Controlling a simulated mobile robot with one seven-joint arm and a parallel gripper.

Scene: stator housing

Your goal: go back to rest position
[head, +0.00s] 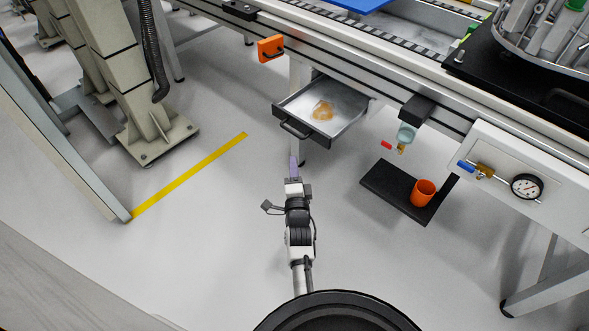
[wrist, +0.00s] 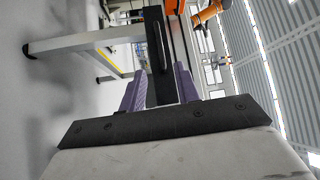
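My gripper (head: 294,168) is low in the middle of the head view, in front of and below the open drawer (head: 291,106). In the wrist view its two purple fingers (wrist: 160,88) stand apart with nothing between them, so it is open. The drawer's dark front with its handle (wrist: 157,45) shows beyond the fingertips in the wrist view. The gripper looks apart from the drawer handle (head: 295,130). A brownish, translucent item (head: 322,111) lies inside the drawer.
A dark shelf (head: 384,184) with an orange cup (head: 423,193) is to the right, near a pressure gauge (head: 526,187). An orange block (head: 270,48) hangs on the bench rail. A beige machine column (head: 118,80) stands at left. Floor around a yellow line (head: 190,174) is clear.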

